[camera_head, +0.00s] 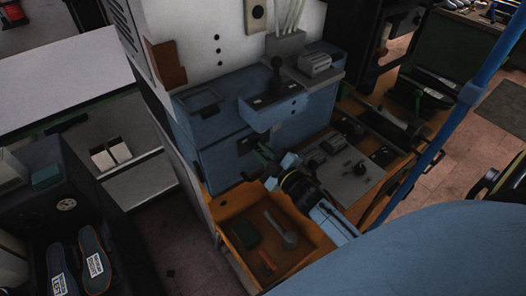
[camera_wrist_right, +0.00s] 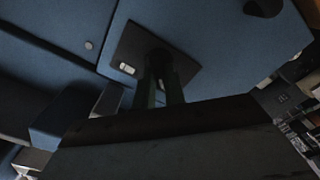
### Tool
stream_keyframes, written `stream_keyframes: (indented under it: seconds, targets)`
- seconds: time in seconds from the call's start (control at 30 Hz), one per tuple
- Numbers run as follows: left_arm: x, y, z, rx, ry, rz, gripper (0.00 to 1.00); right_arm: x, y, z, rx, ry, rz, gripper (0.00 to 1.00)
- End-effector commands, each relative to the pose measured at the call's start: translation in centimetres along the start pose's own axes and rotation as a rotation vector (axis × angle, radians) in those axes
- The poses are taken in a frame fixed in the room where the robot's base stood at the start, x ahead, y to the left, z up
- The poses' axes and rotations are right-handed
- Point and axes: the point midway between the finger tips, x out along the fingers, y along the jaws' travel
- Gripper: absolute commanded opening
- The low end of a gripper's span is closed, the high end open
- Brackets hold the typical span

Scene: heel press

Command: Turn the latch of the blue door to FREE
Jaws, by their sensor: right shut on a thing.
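The blue door (camera_head: 222,168) is on the front of the press, below a blue upper panel, and looks closed. Its latch (camera_head: 247,145) is a dark plate near the door's upper edge. In the wrist view the dark latch plate (camera_wrist_right: 130,42) carries small pale marks at its lower left. My right gripper (camera_head: 259,154) reaches up to the latch from the lower right. In the wrist view its dark green fingers (camera_wrist_right: 162,82) are close together at the plate, shut on the latch's knob, which they mostly hide. I cannot read which way the latch points. My left gripper is not in view.
A blue box with a black lever (camera_head: 276,80) juts out above the latch. An orange-brown tray (camera_head: 232,262) with a few tools lies below the door. A grey control panel (camera_head: 345,175) is to the right. A blue pole (camera_head: 440,130) slants across the right side.

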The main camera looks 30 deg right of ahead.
Motion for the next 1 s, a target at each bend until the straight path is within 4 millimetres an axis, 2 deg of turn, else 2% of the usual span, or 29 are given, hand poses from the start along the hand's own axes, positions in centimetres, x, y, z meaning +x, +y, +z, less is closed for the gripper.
stream_keyframes:
  seconds: [0.47,0.5,0.67,1.0]
  targets:
    - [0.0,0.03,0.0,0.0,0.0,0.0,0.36,-0.02,-0.03,0.0,-0.015,0.0,-0.001,0.0]
    - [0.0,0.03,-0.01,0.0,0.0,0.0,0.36,-0.02,-0.03,0.0,-0.015,0.0,-0.001,0.14]
    - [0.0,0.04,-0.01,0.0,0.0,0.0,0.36,-0.02,-0.02,0.0,-0.014,0.0,-0.001,0.34]
    - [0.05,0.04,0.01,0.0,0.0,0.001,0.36,-0.37,-0.04,0.04,-0.013,0.0,-0.001,0.34]
